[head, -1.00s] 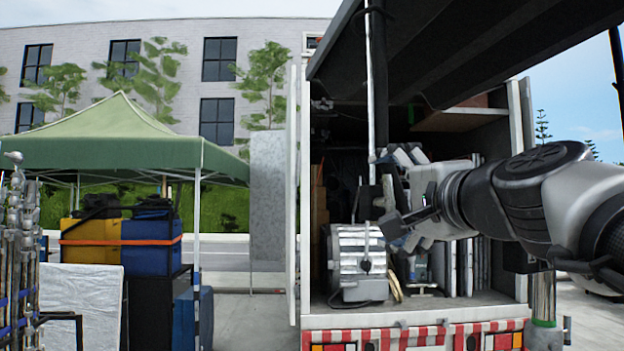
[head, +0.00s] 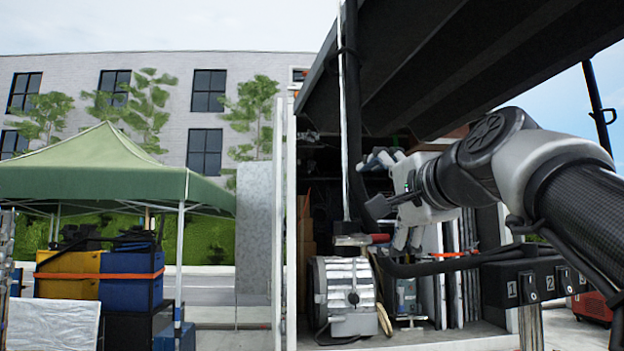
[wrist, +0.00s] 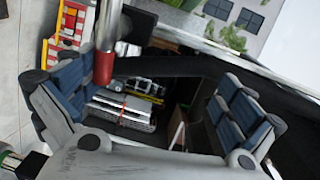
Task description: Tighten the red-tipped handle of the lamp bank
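The lamp bank (head: 480,75) is a large black panel that hangs overhead at the upper right in the head view. The red-tipped handle (head: 380,238) shows as a small red end below my gripper's wrist, beside the upright pole. In the wrist view its red tip (wrist: 103,68) is a short cylinder on a metal stem, close to the left finger. My gripper (head: 383,200) is open, with its blue-padded fingers wide apart in the wrist view (wrist: 152,92). The red tip lies toward the left finger's side, and nothing is gripped. Whether the finger touches it I cannot tell.
A black box with numbered switches (head: 530,285) stands at the right, with a dark cable running left from it. A silver studio lamp (head: 343,290) sits on the truck bed below. A green tent (head: 110,170) and stacked cases (head: 130,278) are at the left.

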